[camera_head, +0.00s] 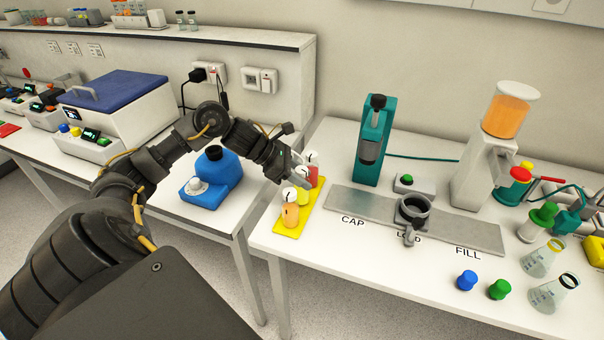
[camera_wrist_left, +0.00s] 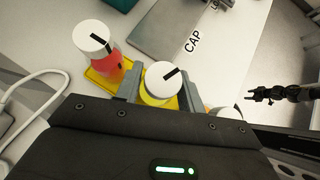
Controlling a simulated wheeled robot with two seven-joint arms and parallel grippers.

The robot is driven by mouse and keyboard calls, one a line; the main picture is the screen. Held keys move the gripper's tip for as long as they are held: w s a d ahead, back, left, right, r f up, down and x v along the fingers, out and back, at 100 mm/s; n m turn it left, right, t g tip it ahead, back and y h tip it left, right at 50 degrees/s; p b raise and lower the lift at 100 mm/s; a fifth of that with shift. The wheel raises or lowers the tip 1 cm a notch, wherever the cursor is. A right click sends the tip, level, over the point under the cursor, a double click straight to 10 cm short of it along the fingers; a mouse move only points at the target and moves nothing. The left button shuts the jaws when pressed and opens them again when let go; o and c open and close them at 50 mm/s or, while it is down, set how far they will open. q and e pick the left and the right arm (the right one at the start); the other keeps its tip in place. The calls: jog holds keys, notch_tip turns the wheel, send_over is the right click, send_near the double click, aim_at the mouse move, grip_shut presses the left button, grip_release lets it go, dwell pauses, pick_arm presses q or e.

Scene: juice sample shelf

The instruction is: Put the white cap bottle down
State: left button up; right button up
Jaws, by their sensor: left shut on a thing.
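My left gripper (camera_head: 297,184) is shut on the yellow bottle with a white cap (camera_head: 302,198), at the yellow tray (camera_head: 284,231). In the left wrist view its fingers (camera_wrist_left: 160,88) stand on both sides of this bottle, whose white cap (camera_wrist_left: 163,79) has a black mark. The bottle looks upright; I cannot tell whether its base touches the tray. A red white-capped bottle (camera_head: 314,175) stands behind it and an orange one (camera_head: 290,214) in front. My right gripper (camera_wrist_left: 262,96) shows small at the right of the wrist view; its opening is unclear.
A metal rail marked CAP, LOAD and FILL (camera_head: 345,199) lies right of the tray, with a dark ring holder (camera_head: 411,209) on it. A teal press (camera_head: 372,140) stands behind. A blue device (camera_head: 217,172) sits on the left table. Blue (camera_head: 467,280) and green (camera_head: 500,289) caps lie front right.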

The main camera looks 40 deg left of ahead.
pick_arm(q)
jog(key=shift+f, duration=0.2)
jog(key=shift+f, duration=0.15)
jog(key=o, duration=1.2)
jog(key=shift+c, duration=0.2)
